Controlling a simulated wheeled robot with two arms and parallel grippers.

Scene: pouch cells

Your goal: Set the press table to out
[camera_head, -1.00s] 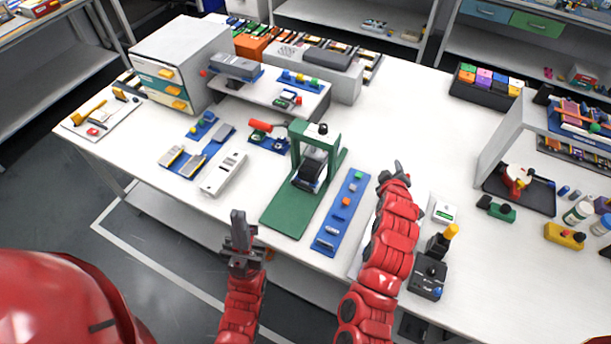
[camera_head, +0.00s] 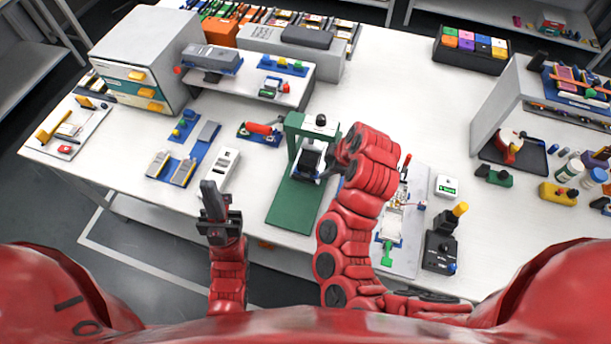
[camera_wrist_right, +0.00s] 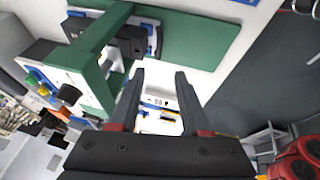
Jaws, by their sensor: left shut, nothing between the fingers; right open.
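The green press (camera_head: 297,205) stands near the front middle of the white table, with a black knob on top of its frame. A dark block (camera_head: 309,160), which may be its press table, sits inside the frame. It also shows in the right wrist view (camera_wrist_right: 132,42) beside the green frame (camera_wrist_right: 95,60). My right gripper (camera_head: 332,168) is at the right side of the press frame, mostly hidden by my arm in the head view. In the right wrist view it is open (camera_wrist_right: 160,78) and empty. My left gripper (camera_head: 211,195) is shut and empty at the table's front edge.
A white device (camera_head: 222,168) and a blue tray (camera_head: 190,150) lie left of the press. A red-handled tool (camera_head: 260,130) is close behind. Right of my right arm are a fixture board (camera_head: 405,245) and a black control box (camera_head: 440,252).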

